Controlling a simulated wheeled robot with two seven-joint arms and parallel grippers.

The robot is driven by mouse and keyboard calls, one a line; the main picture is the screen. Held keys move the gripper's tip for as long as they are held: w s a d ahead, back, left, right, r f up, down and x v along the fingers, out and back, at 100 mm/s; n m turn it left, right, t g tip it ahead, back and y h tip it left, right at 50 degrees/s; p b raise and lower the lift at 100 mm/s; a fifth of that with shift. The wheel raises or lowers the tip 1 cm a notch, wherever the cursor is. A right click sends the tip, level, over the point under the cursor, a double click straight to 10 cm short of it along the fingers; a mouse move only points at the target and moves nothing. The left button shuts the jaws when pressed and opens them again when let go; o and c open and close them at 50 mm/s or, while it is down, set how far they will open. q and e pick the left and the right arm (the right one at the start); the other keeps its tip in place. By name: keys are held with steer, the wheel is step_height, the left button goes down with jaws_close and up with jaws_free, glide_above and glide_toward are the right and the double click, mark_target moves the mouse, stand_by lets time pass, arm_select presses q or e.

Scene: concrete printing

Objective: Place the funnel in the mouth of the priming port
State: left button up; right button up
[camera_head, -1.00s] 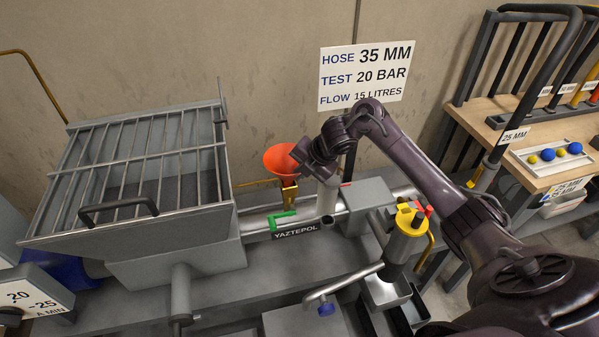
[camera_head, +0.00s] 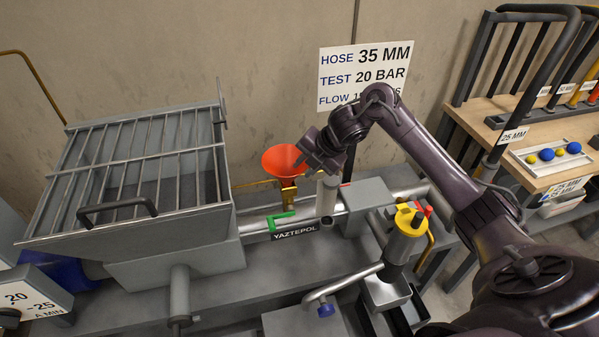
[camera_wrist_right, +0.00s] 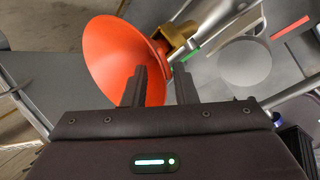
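The orange funnel (camera_head: 284,161) stands upright, wide end up, at the left of my right gripper (camera_head: 303,163) in the head view. Its narrow end meets a brass fitting (camera_head: 288,184), which looks like the priming port; how deep it sits is hidden. In the right wrist view the funnel (camera_wrist_right: 112,60) lies beyond the left finger, with the brass fitting (camera_wrist_right: 180,38) at its narrow end. My right gripper (camera_wrist_right: 160,85) has its fingers apart, with nothing visibly clamped between them. My left gripper is not in view.
A grated grey hopper (camera_head: 140,170) stands at the left. A yellow-capped cylinder (camera_head: 408,225) stands to the right. A wooden bench (camera_head: 500,115) is at the far right.

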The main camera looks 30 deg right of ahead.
steer(key=v, duration=0.8)
steer(key=shift+f, duration=0.15)
